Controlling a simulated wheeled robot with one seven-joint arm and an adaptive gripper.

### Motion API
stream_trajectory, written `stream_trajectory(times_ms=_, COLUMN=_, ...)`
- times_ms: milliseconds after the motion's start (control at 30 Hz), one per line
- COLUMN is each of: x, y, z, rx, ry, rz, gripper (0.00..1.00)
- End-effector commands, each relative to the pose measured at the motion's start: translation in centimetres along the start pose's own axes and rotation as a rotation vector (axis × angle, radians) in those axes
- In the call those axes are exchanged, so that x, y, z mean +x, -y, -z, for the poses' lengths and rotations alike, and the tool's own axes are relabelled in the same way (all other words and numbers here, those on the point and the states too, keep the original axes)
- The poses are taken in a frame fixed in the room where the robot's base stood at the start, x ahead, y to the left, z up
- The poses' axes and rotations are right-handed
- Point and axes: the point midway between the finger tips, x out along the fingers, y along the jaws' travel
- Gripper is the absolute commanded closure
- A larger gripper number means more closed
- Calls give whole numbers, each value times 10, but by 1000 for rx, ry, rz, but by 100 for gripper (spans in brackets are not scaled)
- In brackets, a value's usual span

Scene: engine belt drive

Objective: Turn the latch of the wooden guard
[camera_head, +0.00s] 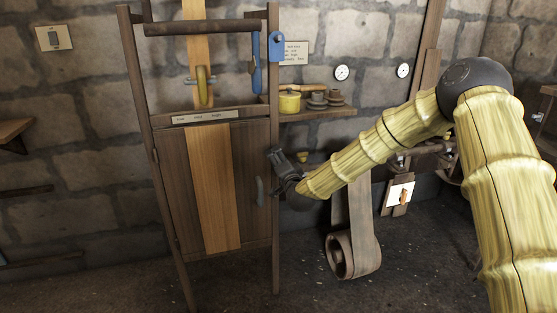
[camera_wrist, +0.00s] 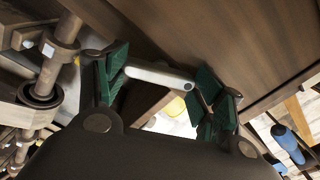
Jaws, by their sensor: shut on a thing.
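The wooden guard (camera_head: 183,190) is a dark upright door with a light vertical board in its middle, set in a tall frame; it looks closed. A curved grey handle (camera_head: 260,192) is on its right side. My gripper (camera_head: 276,162) is at the right edge of the frame and hides the latch in the head view. In the wrist view the latch (camera_wrist: 160,77) is a light grey bar beside dark wood (camera_wrist: 215,35). My gripper (camera_wrist: 164,85) has its green pads on both ends of this bar and is shut on it.
A shelf (camera_head: 320,114) with a yellow pot (camera_head: 289,102) and grey cups is behind my gripper. A blue lever (camera_head: 255,65) is above the guard. The floor in front is clear.

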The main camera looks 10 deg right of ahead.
Motion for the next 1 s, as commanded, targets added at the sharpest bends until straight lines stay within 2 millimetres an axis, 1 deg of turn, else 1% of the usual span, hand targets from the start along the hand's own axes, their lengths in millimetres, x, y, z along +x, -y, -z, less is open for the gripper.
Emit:
stream_trajectory(times_ms=700, x=0, y=0, z=0, rx=-684, ry=2, rz=-1, gripper=55)
stream_trajectory(times_ms=1000, x=0, y=0, z=0, rx=-929, ry=2, rz=-1, gripper=55)
